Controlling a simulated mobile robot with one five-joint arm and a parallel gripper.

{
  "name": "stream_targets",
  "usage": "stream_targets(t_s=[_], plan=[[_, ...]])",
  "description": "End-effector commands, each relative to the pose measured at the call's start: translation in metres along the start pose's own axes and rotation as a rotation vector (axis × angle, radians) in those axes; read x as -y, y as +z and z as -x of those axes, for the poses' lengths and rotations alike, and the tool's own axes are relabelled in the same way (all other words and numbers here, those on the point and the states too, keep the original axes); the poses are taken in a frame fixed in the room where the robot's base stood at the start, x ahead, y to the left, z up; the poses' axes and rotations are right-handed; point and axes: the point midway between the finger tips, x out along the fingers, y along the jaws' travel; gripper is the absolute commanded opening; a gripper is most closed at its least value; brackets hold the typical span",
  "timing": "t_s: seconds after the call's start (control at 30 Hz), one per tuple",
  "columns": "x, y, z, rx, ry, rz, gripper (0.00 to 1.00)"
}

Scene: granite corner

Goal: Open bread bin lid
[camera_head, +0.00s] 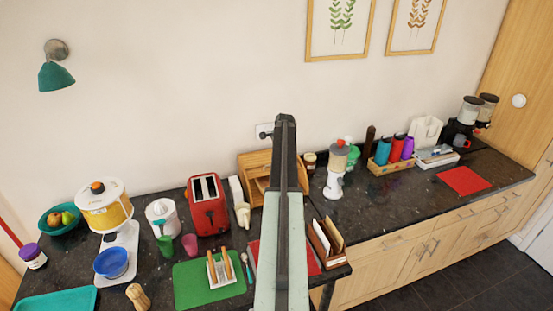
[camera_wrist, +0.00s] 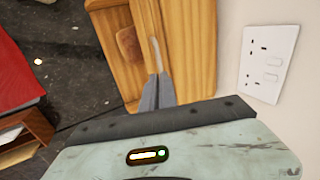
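The wooden bread bin (camera_head: 254,160) stands against the wall on the dark counter, right of the red toaster. How far the lid is open I cannot tell. My gripper's grey fingers (camera_wrist: 158,78) are close together, by a pale narrow strip at the wood. I see nothing clearly held, and contact with the bin is unclear. The fingertips are hidden in the head view.
A socket plate (camera_wrist: 269,62) is on the wall close beside my gripper. The red toaster (camera_head: 207,208) stands left of the bin; a white blender (camera_head: 336,172) and jars stand right. A letter rack (camera_head: 325,240) and green board (camera_head: 208,285) are in front.

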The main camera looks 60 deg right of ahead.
Motion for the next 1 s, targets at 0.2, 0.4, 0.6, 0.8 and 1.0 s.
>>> stream_targets(t_s=[0.2, 0.4, 0.6, 0.8, 1.0], plan=[[0.025, 0.038, 0.021, 0.074, -0.243, 0.225, 0.00], [0.009, 0.070, 0.044, 0.108, -0.597, 0.289, 0.00], [-0.055, 0.056, 0.052, 0.043, -0.899, 0.180, 0.00], [-0.132, 0.026, 0.030, 0.019, -1.036, -0.005, 0.00], [-0.152, 0.003, 0.006, -0.005, -1.035, -0.025, 0.00]])
